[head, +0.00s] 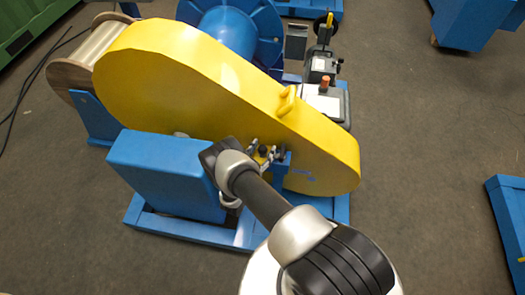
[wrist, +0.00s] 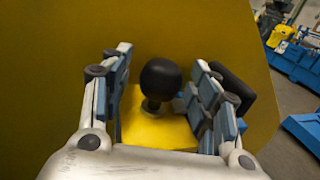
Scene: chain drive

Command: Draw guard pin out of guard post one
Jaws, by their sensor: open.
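The yellow chain guard (head: 215,85) stands upright on the blue frame and fills most of the wrist view (wrist: 60,50). A black ball knob (wrist: 160,78), which looks like the guard pin's head, stands above a small yellow tab (wrist: 150,130) on the guard's near side. My gripper (head: 265,156) is at the guard's near face, beside a blue post (head: 284,168). In the wrist view my open gripper (wrist: 162,95) has one finger on each side of the knob. The right finger is close to it; contact cannot be told. The pin's shaft is mostly hidden.
A blue box-shaped housing (head: 165,170) stands left of my gripper on the blue base frame (head: 190,230). A yellow handle (head: 287,100) sits on the guard's top edge. Another black part (wrist: 235,90) shows behind the right finger.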

